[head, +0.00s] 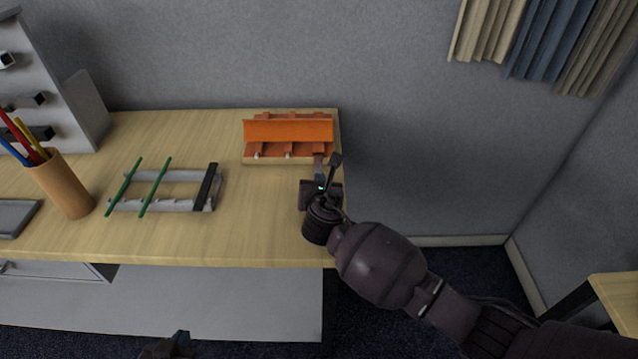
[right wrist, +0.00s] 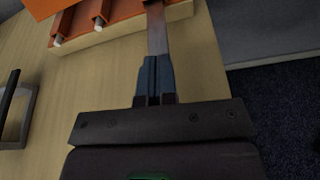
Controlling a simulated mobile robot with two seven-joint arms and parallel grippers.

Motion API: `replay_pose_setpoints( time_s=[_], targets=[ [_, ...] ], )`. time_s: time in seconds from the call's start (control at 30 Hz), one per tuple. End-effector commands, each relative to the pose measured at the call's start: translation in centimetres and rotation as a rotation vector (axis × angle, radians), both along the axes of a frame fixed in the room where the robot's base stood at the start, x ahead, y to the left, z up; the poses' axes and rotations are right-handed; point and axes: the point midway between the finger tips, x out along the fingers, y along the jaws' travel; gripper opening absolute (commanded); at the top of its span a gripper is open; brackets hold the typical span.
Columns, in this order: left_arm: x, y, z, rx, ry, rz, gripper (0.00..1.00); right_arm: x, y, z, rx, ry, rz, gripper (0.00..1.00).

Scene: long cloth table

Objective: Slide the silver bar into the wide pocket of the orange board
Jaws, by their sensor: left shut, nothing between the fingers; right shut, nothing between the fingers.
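The orange board (head: 288,131) lies near the table's back right corner, on a pale base. The silver bar (right wrist: 157,28) shows in the right wrist view as a narrow grey strip running from my fingertips over the pale front edge to the board's right end. It also shows in the head view (head: 319,160). Its far end is cut off in the wrist view, so I cannot tell how deep it sits in a pocket. My right gripper (right wrist: 155,62) is shut and empty, its fingertips at the bar's near end. My left gripper (head: 178,343) is shut and low at the bottom edge, off the table.
A grey rack (head: 165,205) with two green rods and a black bar stands left of the board. A pen cup (head: 63,187), a grey tray (head: 14,219) and a grey stand (head: 62,95) are further left. The table between rack and right gripper is clear.

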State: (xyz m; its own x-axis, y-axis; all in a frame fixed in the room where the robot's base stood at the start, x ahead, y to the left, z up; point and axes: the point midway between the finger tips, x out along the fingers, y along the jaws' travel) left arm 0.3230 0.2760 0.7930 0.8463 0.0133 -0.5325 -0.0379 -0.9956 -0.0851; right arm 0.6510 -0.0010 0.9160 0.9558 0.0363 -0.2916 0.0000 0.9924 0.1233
Motion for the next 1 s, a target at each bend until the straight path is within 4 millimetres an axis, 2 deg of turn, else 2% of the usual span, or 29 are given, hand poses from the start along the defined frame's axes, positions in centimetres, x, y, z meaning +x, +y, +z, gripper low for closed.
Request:
replay_pose_setpoints(
  time_s=[1.0],
  targets=[
    [-0.1, 0.0, -0.5, 0.000, 0.005, 0.000, 0.00, 1.6, 0.0, 0.0, 0.001, 0.001, 0.000, 0.00]
  ],
)
